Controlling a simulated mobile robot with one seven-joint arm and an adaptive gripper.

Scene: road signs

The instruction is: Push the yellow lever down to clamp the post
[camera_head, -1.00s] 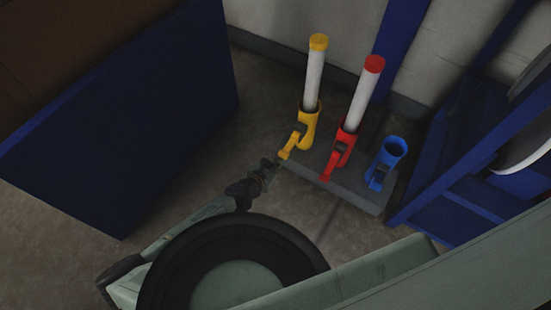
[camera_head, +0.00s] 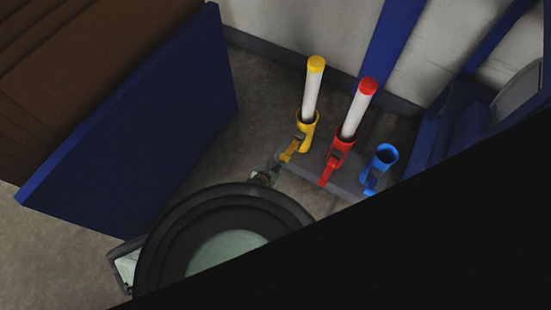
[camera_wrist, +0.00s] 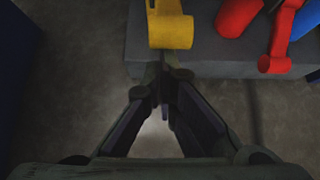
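The yellow lever (camera_head: 290,151) sticks out from the front of the yellow holder (camera_head: 308,128), slanting down toward my gripper. A white post with a yellow cap (camera_head: 312,88) stands in that holder, slightly tilted. My gripper (camera_head: 275,168) is just left of and below the lever's free end. In the wrist view the lever (camera_wrist: 171,30) is at the top centre, and my gripper (camera_wrist: 164,76) has its fingertips together just below the lever's end, with nothing seen between them. I cannot tell whether the tips touch the lever.
A red holder (camera_head: 340,152) with a red-capped post and an empty blue holder (camera_head: 385,156) stand to the right on the same grey base (camera_head: 343,180). A blue panel (camera_head: 135,140) is at the left. A black shape covers the lower right of the head view.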

